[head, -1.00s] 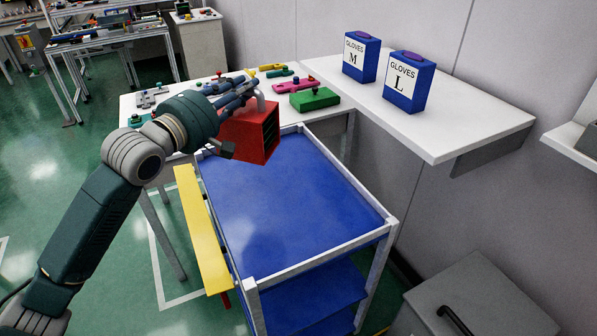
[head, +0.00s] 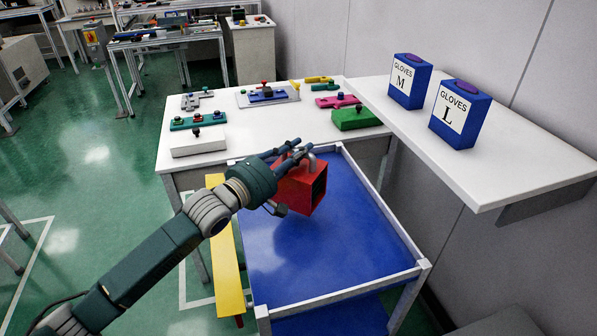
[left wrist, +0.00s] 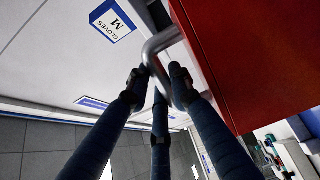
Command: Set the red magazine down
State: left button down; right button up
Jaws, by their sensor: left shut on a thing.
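The red magazine (head: 301,194) is a red box with a dark slotted side and a silver handle on top. My left gripper (head: 296,152) is shut on that handle, and the magazine hangs below it over the back part of the blue cart tray (head: 320,262). A shadow lies on the tray beneath it, and it looks raised; the exact gap is unclear. In the left wrist view, the fingers (left wrist: 160,85) close around the bent handle (left wrist: 155,45), with the red magazine wall (left wrist: 260,55) at upper right. My right gripper is not in view.
The tray has a pale raised rim (head: 392,222) and is otherwise empty. A yellow board (head: 226,262) runs along its left side. A white table (head: 225,142) behind holds several coloured parts. Two glove boxes (head: 461,115) stand on the shelf at right.

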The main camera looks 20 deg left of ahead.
aim_at(298, 171)
pick_arm(q)
jog(key=shift+f, duration=3)
jog(key=shift+f, duration=0.15)
jog(key=c, duration=1.6)
grip_release()
jog(key=shift+s+f, duration=0.1)
jog(key=shift+o, duration=0.2)
jog(key=shift+s, duration=0.1)
jog(key=b+v, duration=0.1)
jog(key=v, duration=0.9)
jog(key=shift+s+a, duration=0.1)
jog(key=shift+v, duration=0.75)
